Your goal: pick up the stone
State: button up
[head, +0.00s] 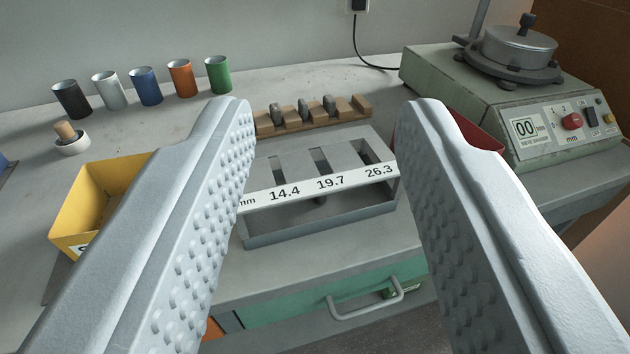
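My gripper (328,106) is open, its two grey studded fingers wide apart, with nothing between them that I can see touching either finger. I cannot tell which is the task's stone.
A grey slotted gauge (262,240) marked 14.4, 19.7 and 26.3 stands in front of the rack. A yellow bin (110,185) is left, a partly hidden red bin (480,132) right. A green machine (450,85) fills the back right. Several coloured cups (146,86) line the back left.

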aim_at(276, 113)
jog(key=i+l+u, duration=0.6)
jog(key=i+l, duration=0.1)
jog(key=i, duration=0.1)
